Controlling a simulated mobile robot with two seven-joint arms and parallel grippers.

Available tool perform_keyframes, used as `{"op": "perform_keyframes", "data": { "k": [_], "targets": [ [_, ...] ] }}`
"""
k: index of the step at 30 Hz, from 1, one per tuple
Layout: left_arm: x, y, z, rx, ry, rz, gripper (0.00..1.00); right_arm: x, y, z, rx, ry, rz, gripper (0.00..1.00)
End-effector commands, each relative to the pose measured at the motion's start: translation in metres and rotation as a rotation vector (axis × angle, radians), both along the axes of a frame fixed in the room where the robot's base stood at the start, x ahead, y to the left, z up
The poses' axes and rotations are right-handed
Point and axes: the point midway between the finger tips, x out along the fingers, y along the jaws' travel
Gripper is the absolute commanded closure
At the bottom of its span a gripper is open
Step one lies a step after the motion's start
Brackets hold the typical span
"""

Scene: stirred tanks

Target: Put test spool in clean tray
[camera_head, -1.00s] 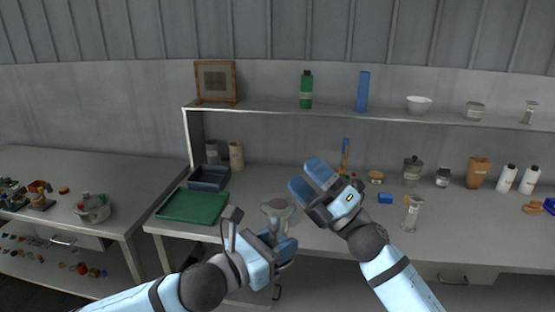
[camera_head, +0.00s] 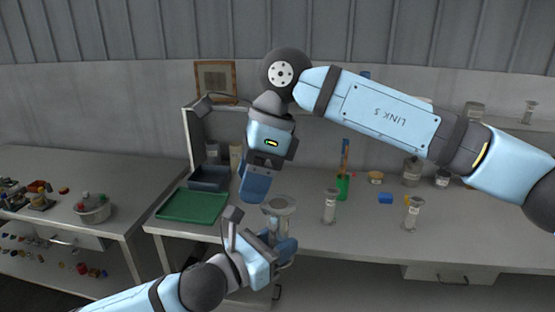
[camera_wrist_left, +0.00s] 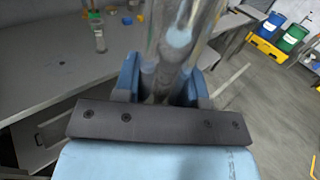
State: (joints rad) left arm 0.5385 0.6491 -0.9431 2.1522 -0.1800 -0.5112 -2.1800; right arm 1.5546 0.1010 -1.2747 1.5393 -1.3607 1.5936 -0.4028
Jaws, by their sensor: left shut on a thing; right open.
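My left gripper (camera_head: 283,245) is shut on a clear, tube-like piece with a wide grey rim (camera_head: 280,205), likely the test spool, and holds it upright at the bench's front edge. In the left wrist view the clear tube (camera_wrist_left: 180,45) stands between the blue fingers, with a pale round shape inside. My right gripper (camera_head: 255,187) points down, just above and left of the held piece; it is open, and its finger gap is hard to see. A green tray (camera_head: 192,207) lies on the bench to the left, with a dark blue bin (camera_head: 209,178) behind it. Neither is visibly labelled clean.
Two clear cylinders, one (camera_head: 330,206) nearer and one (camera_head: 413,212) further right, stand on the bench. A green cup (camera_head: 343,187) and a blue block (camera_head: 385,198) are near them. A shelf (camera_head: 330,112) runs behind. A pot (camera_head: 94,209) sits on the left table.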

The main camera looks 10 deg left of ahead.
Motion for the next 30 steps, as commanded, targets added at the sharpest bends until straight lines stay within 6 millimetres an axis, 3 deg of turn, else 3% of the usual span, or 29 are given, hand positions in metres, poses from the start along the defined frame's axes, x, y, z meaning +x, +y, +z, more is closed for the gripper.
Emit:
{"op": "perform_keyframes", "data": {
  "k": [4, 11, 30],
  "targets": [
    [0.000, 0.000, 0.000, -0.001, -0.001, 0.000, 0.96, 0.016, -0.022, 0.013, -0.193, -0.133, -0.018, 0.32],
    [0.000, 0.000, 0.000, -0.001, -0.001, 0.000, 0.96, 0.025, -0.036, 0.016, -0.301, -0.198, -0.036, 0.32],
    [0.000, 0.000, 0.001, -0.001, -0.001, 0.000, 0.96, 0.025, -0.036, -0.086, -0.300, -0.196, -0.036, 0.32]
  ]
}}
